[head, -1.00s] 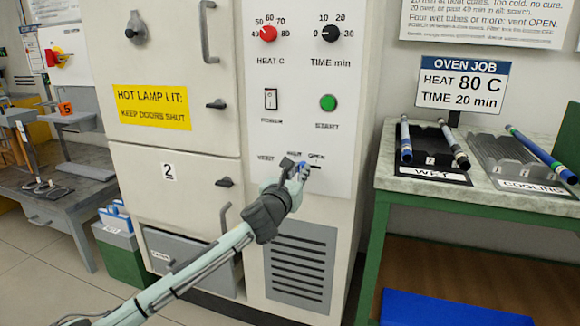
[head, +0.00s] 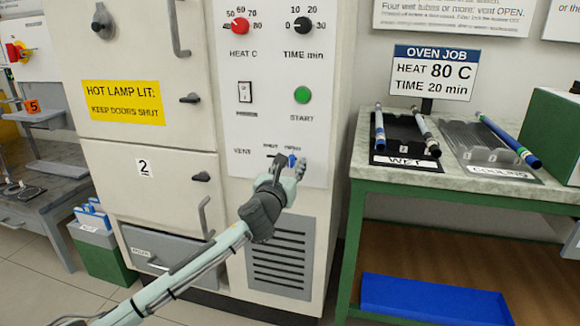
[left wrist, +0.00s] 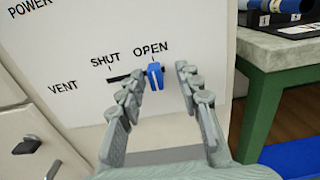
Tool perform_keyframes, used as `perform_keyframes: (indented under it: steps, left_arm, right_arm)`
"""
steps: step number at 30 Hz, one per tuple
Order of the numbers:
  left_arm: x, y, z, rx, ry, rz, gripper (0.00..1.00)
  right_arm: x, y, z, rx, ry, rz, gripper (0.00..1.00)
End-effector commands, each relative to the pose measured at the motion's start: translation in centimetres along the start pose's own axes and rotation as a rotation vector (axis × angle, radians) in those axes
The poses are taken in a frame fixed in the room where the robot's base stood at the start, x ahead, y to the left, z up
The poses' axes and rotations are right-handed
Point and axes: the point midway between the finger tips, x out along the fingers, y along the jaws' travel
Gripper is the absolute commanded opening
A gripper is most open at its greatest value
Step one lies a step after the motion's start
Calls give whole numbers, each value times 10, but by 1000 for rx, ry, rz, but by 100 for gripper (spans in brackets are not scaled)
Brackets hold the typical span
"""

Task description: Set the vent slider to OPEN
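The vent slider is a small blue knob (left wrist: 155,76) at the right end of a dark slot, directly below the word OPEN. It also shows in the head view as a blue spot (head: 291,160) under the OPEN label. My left gripper (left wrist: 160,78) is open in front of the panel, its fingers spread on either side of the knob. The knob appears closer to the left finger, with a visible gap to the right finger. In the head view the left gripper (head: 289,168) is at the vent row. My right gripper is not in view.
The oven panel has a power switch (head: 245,92), a green start button (head: 302,95) and two dials above the vent. A vent grille (head: 280,262) is below. At right, a green-framed bench (head: 470,188) holds trays with tubes.

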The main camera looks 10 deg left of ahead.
Motion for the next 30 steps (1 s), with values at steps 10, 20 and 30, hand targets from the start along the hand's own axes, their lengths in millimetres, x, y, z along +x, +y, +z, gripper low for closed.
perform_keyframes:
  steps: [10, 20, 30]
  left_arm:
    - [-45, 0, -1, 1, 2, -2, 34]
    - [-107, 0, -1, 0, 2, -2, 34]
    - [-120, -1, 0, 0, 0, -1, 34]
  right_arm:
    - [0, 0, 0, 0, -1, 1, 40]
    - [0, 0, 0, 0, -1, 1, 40]
    - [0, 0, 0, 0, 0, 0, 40]
